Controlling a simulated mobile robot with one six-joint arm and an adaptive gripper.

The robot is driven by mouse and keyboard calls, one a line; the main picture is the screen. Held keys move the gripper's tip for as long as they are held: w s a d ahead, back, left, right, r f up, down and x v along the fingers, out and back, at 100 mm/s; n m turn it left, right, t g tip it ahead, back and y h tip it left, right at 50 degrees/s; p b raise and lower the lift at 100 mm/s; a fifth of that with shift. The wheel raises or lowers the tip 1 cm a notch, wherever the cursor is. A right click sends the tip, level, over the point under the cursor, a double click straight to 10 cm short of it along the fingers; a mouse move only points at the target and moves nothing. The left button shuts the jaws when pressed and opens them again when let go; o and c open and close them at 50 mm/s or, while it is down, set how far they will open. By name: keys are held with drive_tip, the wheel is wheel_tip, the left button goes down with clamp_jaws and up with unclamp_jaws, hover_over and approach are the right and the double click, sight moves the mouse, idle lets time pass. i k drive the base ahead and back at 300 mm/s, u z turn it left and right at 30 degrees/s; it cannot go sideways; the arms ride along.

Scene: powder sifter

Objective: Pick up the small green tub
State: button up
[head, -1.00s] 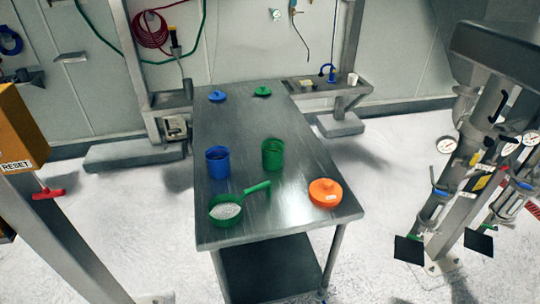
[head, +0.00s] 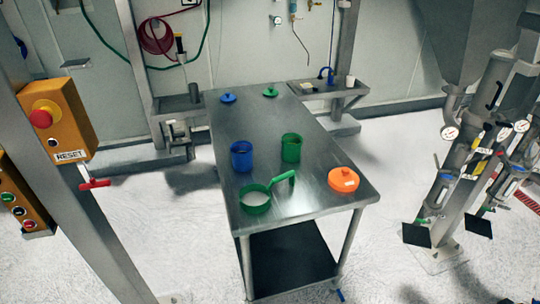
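A small green tub (head: 291,149) stands upright and open on the steel table, right of the middle. A blue tub (head: 241,157) of similar size stands to its left. A green scoop-like pan (head: 256,204) with a handle and white contents lies in front of them, its handle pointing to the right toward the green tub. A green lid (head: 270,92) lies at the far end of the table. My gripper is not in view.
The steel table (head: 318,197) also holds a blue lid (head: 228,98) and an orange lidded tub (head: 343,180). An orange control box (head: 58,117) is at left. Pipework with gauges (head: 449,132) stands at right. Floor shows around the table.

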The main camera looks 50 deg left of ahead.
sight(291, 146)
drive_tip(key=k, duration=1.45)
drive_tip(key=u, duration=1.55)
drive_tip(key=i, duration=1.4)
drive_tip(key=u, duration=0.05)
